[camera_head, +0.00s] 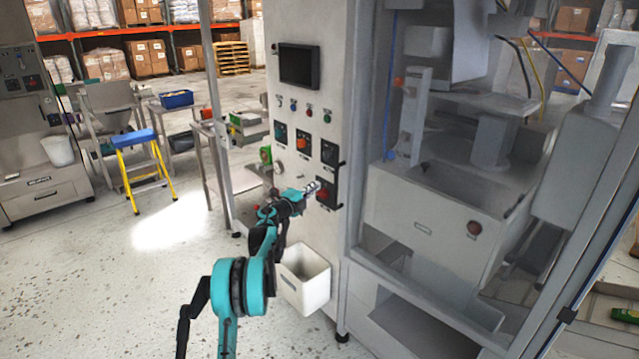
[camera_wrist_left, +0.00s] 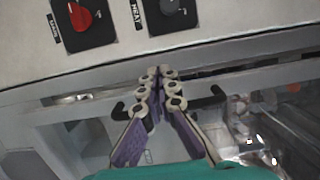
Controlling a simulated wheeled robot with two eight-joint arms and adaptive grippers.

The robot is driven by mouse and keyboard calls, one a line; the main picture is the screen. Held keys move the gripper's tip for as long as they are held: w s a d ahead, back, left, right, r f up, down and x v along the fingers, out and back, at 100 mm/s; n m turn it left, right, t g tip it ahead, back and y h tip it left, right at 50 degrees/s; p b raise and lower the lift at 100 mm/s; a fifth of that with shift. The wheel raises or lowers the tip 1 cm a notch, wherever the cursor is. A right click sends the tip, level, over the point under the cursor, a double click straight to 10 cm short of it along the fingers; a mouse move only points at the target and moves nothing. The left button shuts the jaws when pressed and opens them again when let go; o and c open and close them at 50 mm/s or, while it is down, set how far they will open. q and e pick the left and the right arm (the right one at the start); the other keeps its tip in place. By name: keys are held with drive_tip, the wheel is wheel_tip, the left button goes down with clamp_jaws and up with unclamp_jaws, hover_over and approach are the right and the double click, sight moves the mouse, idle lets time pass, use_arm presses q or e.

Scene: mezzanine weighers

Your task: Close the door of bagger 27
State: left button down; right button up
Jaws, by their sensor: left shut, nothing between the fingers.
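The bagger (camera_head: 360,130) is a tall grey machine with a control panel on its left face and a compartment on its right. A clear door panel (camera_head: 590,225) with a dark-edged frame appears at the right; its exact angle is hard to tell. A small black fitting (camera_head: 567,314) sits on its edge. No number 27 is readable. My left gripper (camera_head: 313,187) is shut and empty, in front of the panel's lower knobs. In the wrist view my left gripper (camera_wrist_left: 160,82) points at the edge below the knobs. My right gripper is not in view.
A white bin (camera_head: 304,280) is low beside the machine. A blue and yellow step stool (camera_head: 140,150) stands left. The speckled floor at front left is clear.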

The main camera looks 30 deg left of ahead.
use_arm(q)
drive_tip(key=s+d+r+n+g+y+p, duration=0.1)
drive_tip(key=s+d+r+n+y+p, duration=0.2)
drive_tip(key=s+d, duration=0.35)
drive_tip(key=s+d+r+n+g+y+p, duration=0.1)
drive_tip(key=s+d+n+y+p, duration=0.1)
drive_tip(key=s+d+y, duration=0.45)
drive_tip(key=h+b, duration=0.1)
drive_tip(key=h, duration=0.1)
approach(349, 173)
drive_tip(key=a, duration=0.1)
drive_tip(key=a+f, duration=0.1)
drive_tip(key=a, duration=0.1)
drive_tip(key=w+a, duration=0.1)
drive_tip(key=a, duration=0.1)
drive_tip(key=shift+f, duration=0.2)
drive_tip(key=shift+a, duration=0.1)
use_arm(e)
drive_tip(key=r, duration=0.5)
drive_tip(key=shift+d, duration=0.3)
